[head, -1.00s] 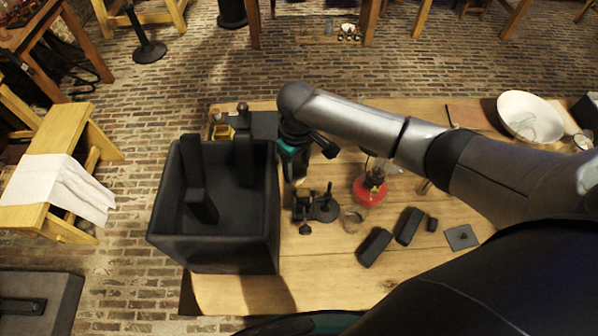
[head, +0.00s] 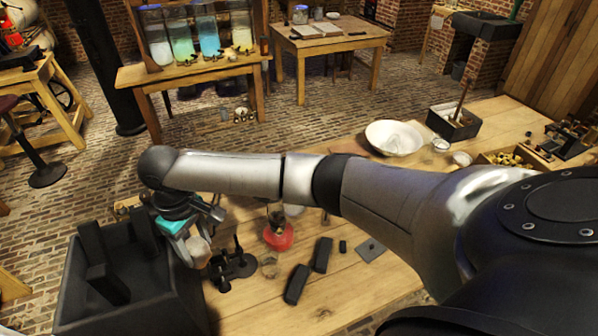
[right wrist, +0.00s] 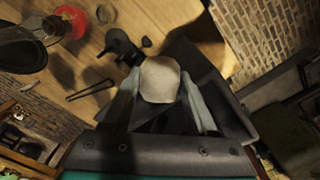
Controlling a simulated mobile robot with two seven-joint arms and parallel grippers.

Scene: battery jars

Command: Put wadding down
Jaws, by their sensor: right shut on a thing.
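A pale beige lump of wadding (head: 200,251) is in my right gripper (head: 193,243), held by the right edge of a big dark open box (head: 75,305). In the right wrist view the wadding (right wrist: 160,80) sits between the two grey fingers of my right gripper (right wrist: 160,97), which is shut on it. Below and beyond it in that view are dark box walls and wooden tabletop. The gripper's upper part and arm hide some of the box's right side. My left gripper is not in view.
Right of the wadding, a black stand (head: 232,265), a red lamp (head: 278,236), a small glass (head: 269,268) and dark blocks (head: 296,285) stand on the wooden table (head: 345,290). A white bowl (head: 393,138) is farther back.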

